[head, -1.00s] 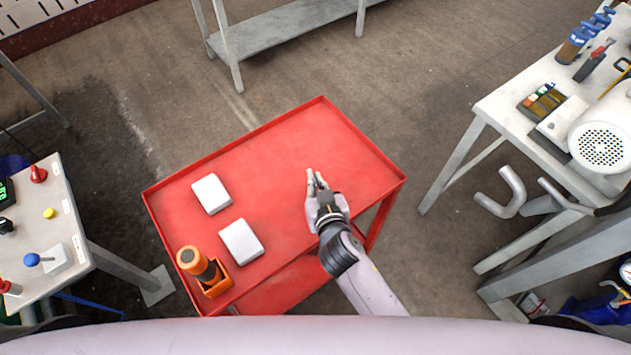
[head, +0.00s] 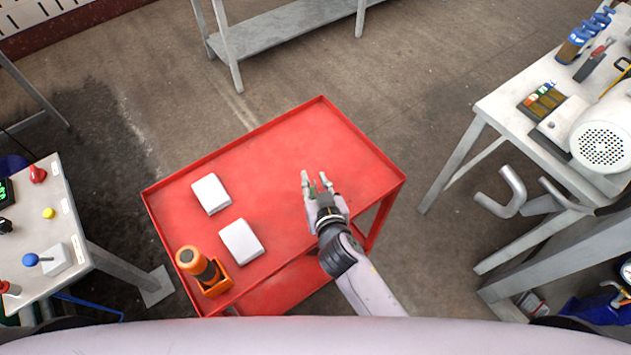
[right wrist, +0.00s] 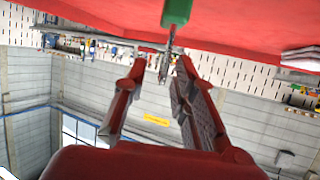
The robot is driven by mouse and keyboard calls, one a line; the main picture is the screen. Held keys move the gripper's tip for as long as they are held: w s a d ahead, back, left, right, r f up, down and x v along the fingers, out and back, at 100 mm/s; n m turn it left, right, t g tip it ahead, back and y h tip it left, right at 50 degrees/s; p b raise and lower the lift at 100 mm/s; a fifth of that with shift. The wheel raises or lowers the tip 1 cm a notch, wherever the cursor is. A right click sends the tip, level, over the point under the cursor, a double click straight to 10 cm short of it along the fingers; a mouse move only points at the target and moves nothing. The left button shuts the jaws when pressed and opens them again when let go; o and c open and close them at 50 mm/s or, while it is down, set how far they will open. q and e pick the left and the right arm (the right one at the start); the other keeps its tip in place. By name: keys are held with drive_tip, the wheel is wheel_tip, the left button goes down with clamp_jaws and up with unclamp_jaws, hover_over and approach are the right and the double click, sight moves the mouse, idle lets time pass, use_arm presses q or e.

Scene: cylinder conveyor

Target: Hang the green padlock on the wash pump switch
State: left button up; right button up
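My right gripper (head: 316,180) is low over the right half of the red cart top, with its fingers spread apart. A small green thing, probably the green padlock (head: 316,188), shows between the fingers. In the right wrist view its green body (right wrist: 176,12) is at the top edge, with a thin metal part reaching between the open fingers (right wrist: 162,68). A gap shows beside the left finger; contact with the right one cannot be told. Switches and knobs stand on the left table, but their labels are too small to read, so the wash pump switch cannot be told. My left gripper is out of view.
Two white blocks (head: 211,194) (head: 241,242) and an orange holder with a bottle (head: 204,271) are on the red cart (head: 280,150). The left table (head: 62,220) carries a red knob (head: 37,174), a yellow button (head: 48,213) and a blue-knobbed lever (head: 31,260). A motor (head: 602,146) sits on the right table.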

drive_tip(key=shift+r, duration=0.15)
drive_tip(key=b+v, duration=0.1)
drive_tip(key=v, duration=1.1)
